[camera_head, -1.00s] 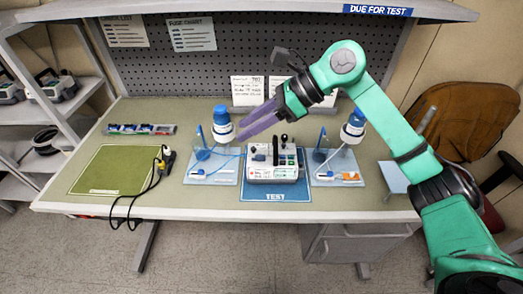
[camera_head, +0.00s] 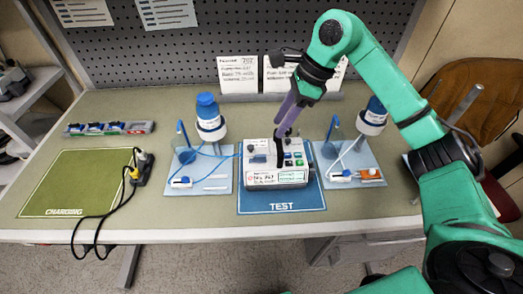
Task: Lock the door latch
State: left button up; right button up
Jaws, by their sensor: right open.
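The infusion pump (camera_head: 277,179), a white and grey box with colored buttons and labels, sits on the blue TEST mat (camera_head: 282,201). A dark upright piece (camera_head: 279,151), which may be the door latch, stands at the pump's front; whether it is locked cannot be told. My right gripper (camera_head: 284,131), with purple fingers, points down over the pump's top, close to this dark piece. It is open and holds nothing that I can see. Its fingers overlap the pump's top edge, so contact cannot be told. My left gripper is not in view.
Blue-capped bottles (camera_head: 209,117) with tubing stand on pale blue trays (camera_head: 211,188) on both sides of the pump. A green CHARGING mat (camera_head: 72,183) and a power strip with black cable (camera_head: 143,167) are at left. Cards (camera_head: 238,74) stand behind.

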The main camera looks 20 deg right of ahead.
aim_at(260, 155)
jog(key=p+x, duration=0.3)
jog(key=x, duration=0.8)
jog(key=shift+a+f, duration=0.1)
jog(key=shift+a, duration=0.1)
jog(key=shift+w+f, duration=0.1)
jog(key=shift+f, duration=0.15)
grip_shut()
